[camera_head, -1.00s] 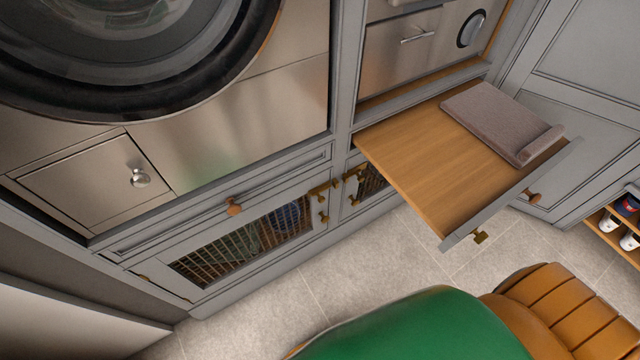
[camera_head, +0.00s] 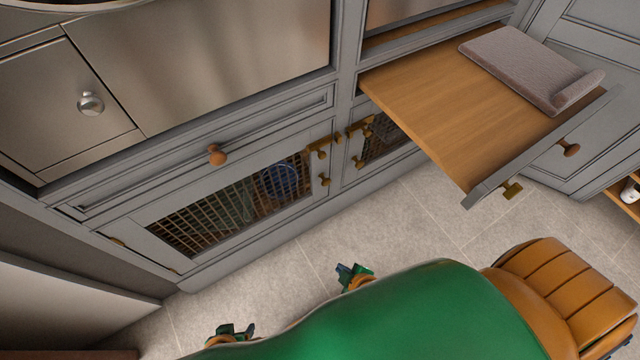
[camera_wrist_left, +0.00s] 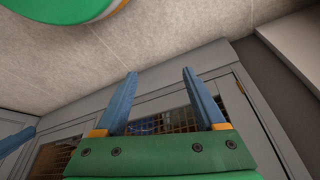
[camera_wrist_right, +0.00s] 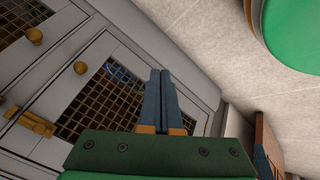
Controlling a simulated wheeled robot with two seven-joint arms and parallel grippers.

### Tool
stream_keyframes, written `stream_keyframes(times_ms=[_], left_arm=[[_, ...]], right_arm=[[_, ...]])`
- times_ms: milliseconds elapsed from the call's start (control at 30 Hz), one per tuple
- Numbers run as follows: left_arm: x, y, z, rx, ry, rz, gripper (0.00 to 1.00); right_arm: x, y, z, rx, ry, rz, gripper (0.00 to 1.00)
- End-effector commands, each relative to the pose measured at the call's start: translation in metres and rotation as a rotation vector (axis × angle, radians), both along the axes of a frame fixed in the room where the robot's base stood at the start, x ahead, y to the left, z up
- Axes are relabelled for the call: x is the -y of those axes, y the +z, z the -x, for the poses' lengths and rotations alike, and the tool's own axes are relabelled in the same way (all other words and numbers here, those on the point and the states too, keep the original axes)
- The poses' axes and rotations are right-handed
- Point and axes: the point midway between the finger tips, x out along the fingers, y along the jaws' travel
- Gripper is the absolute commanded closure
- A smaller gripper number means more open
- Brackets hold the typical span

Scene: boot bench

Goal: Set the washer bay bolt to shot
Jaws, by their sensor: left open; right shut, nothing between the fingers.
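Under the washer is a grey door with a mesh panel (camera_head: 230,205). A brass bolt (camera_head: 322,147) sits at its upper right corner, by the post between the two doors. A second brass bolt (camera_head: 358,128) is on the smaller mesh door to the right. I cannot tell whether either is shot. A brass bolt (camera_wrist_right: 30,122) also shows at the left of the right wrist view, beside a mesh door. My left gripper (camera_head: 234,331) is open and empty, low before the doors. My right gripper (camera_head: 352,273) is shut and empty, below the bolts and apart from them.
A pull-out wooden shelf (camera_head: 425,95) carrying a grey folded pad (camera_head: 525,65) juts out at the right, above the floor. Wooden knobs (camera_head: 217,155) stand out from the drawer fronts. Pale tiled floor (camera_head: 420,230) before the doors is clear.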

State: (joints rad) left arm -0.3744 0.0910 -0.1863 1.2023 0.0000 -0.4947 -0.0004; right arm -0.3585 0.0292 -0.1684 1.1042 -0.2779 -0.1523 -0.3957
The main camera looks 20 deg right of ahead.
Motion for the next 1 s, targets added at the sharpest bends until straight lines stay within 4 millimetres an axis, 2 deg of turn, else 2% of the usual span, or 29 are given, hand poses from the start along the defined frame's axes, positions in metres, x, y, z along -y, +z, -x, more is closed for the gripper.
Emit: stream_keyframes(times_ms=[33, 100, 200, 333, 433, 600, 767, 1000], left_arm=[[0.005, -0.042, -0.021, 0.049, 0.0, 0.011, 0.28], [0.01, -0.051, -0.047, 0.115, 0.001, 0.024, 0.28], [0.017, -0.057, -0.078, 0.207, 0.002, 0.043, 0.28], [0.022, -0.056, -0.105, 0.324, 0.004, 0.066, 0.28], [0.024, -0.048, -0.115, 0.401, 0.004, 0.08, 0.28], [0.025, -0.03, -0.118, 0.483, 0.005, 0.096, 0.28], [0.025, -0.018, -0.117, 0.503, 0.004, 0.1, 0.28], [0.025, -0.016, -0.118, 0.503, 0.004, 0.1, 0.28]], right_arm=[[-0.006, -0.036, -0.028, 0.109, 0.081, 0.05, 1.0], [-0.012, -0.035, -0.063, 0.265, 0.197, 0.15, 1.0], [-0.016, -0.024, -0.106, 0.484, 0.331, 0.333, 1.0], [-0.013, 0.001, -0.14, 0.733, 0.447, 0.626, 1.0], [-0.008, 0.025, -0.151, 0.869, 0.488, 0.851, 1.0], [0.001, 0.06, -0.152, 0.983, 0.503, 1.121, 1.0], [0.003, 0.076, -0.15, 1.007, 0.504, 1.201, 1.0], [0.003, 0.079, -0.15, 1.007, 0.504, 1.198, 1.0]])
